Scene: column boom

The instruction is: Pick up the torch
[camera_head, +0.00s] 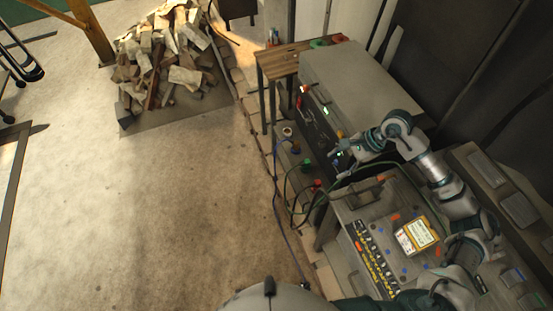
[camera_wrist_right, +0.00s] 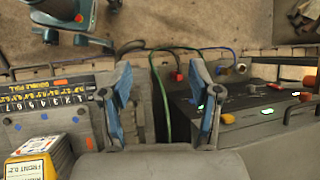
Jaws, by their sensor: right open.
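I cannot clearly pick out a torch in either view. My right gripper (camera_head: 336,153) is over the front of the grey machine in the head view. In the right wrist view its two blue-edged fingers (camera_wrist_right: 163,135) are wide apart with nothing held between them. A green cable (camera_wrist_right: 158,85) runs down between the fingers, below them; I cannot tell whether it belongs to a torch. The same green cable (camera_head: 288,190) loops beside the machines in the head view. My left gripper is not seen for certain.
The grey machine (camera_head: 352,75) carries lit controls on its front. A panel box (camera_head: 362,203) with a yellow-and-white box (camera_head: 416,234) on it stands nearer. A wooden table (camera_head: 285,60) stands behind. A rubble pile (camera_head: 160,65) lies far left; the floor (camera_head: 150,220) is clear.

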